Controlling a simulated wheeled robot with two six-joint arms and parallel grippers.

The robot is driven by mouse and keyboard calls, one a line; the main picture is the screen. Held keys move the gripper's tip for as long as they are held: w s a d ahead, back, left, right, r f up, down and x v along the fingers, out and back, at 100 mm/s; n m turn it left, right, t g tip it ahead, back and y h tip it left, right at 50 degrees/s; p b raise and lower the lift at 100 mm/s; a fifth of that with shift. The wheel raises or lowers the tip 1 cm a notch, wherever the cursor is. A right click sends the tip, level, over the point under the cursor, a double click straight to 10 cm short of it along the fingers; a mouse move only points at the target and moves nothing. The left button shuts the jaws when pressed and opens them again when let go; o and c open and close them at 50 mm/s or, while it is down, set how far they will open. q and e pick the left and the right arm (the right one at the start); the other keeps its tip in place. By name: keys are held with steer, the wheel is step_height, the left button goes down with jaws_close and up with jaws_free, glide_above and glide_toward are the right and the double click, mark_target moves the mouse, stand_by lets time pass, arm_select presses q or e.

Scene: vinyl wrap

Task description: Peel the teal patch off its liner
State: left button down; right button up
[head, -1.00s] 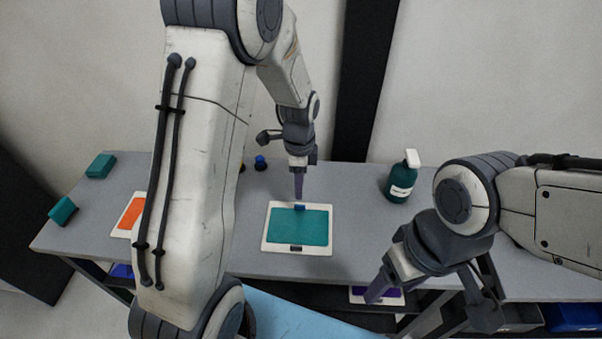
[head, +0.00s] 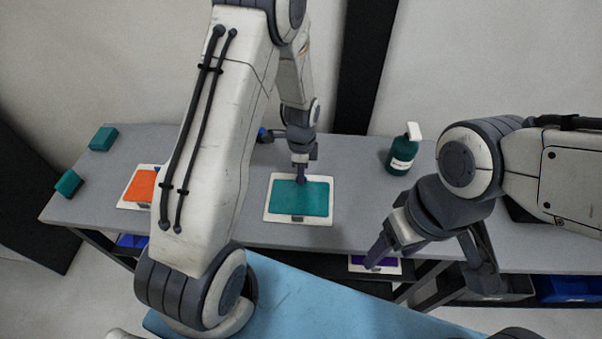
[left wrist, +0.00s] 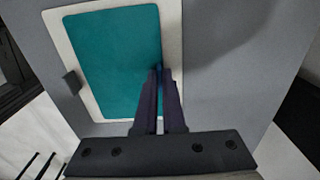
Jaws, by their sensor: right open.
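The teal patch (head: 305,201) lies flat on its white liner (head: 318,222) on the grey table; it also fills much of the left wrist view (left wrist: 115,55). My left gripper (head: 301,183) points down at the patch's far edge. In the left wrist view its fingers (left wrist: 160,74) are close together around a small blue tab (left wrist: 161,76) at that edge; I cannot tell whether they grip it. A dark clip (left wrist: 72,82) sits on the liner's near edge. My right gripper (head: 376,256) is open and empty, in front of the table to the right.
An orange patch on a white liner (head: 131,203) lies left, partly behind my left arm. Two teal blocks (head: 102,139) (head: 68,183) are at the far left. A purple patch (head: 378,264) is on a lower shelf. A light-blue surface (head: 300,295) is in front.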

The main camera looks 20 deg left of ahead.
steer(key=c, duration=0.4)
steer(key=m+h, duration=0.1)
steer(key=m, duration=2.1)
glide_above(297, 216)
step_height(297, 216, down, 10)
steer(key=shift+c, duration=0.2)
step_height(297, 216, down, 11)
steer(key=shift+f, duration=0.15)
steer(key=shift+c, duration=0.3)
jaws_close()
